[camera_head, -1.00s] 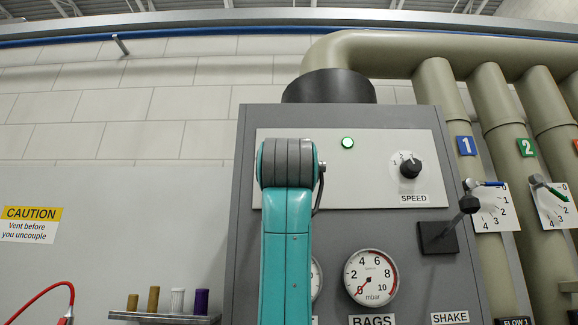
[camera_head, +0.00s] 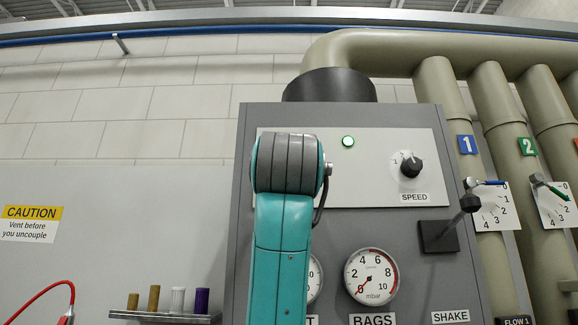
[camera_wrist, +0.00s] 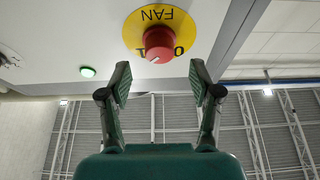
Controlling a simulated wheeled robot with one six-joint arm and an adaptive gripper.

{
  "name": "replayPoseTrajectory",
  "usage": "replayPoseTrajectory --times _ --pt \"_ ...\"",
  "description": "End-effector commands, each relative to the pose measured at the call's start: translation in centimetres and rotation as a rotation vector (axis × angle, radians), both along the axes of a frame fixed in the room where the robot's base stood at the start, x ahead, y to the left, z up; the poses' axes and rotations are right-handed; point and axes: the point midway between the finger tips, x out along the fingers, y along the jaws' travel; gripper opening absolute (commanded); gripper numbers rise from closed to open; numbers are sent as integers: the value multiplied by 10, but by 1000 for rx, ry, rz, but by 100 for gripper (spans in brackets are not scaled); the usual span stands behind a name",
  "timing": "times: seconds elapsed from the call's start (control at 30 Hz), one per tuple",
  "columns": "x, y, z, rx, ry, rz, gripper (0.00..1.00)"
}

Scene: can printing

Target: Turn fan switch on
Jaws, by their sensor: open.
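The fan switch (camera_wrist: 159,43) shows in the wrist view as a red round knob with a pale pointer line. It sits on a yellow disc (camera_wrist: 153,14) that reads FAN upside down, with marks partly covered by the knob. My gripper (camera_wrist: 160,80) is open and empty. Its two fingertips stand apart, below the knob in the picture and either side of its centre line. No contact with the knob shows. In the head view my arm covers the fan switch and the gripper.
A lit green lamp (camera_head: 348,141) is on the panel, also in the wrist view (camera_wrist: 87,72). The black SPEED knob (camera_head: 412,167), the SHAKE lever (camera_head: 469,204) and a pressure gauge (camera_head: 371,277) are right of my arm. A shelf (camera_head: 165,318) holds several small cylinders at lower left.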

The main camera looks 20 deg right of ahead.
Motion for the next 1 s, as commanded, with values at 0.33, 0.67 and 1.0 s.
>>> replayPoseTrajectory --times 0.33,0.67,1.0 --pt "-50 17 -22 0 -1 1 64" --pt "-59 20 -27 0 0 0 64" --pt "-59 20 -27 0 0 0 64"
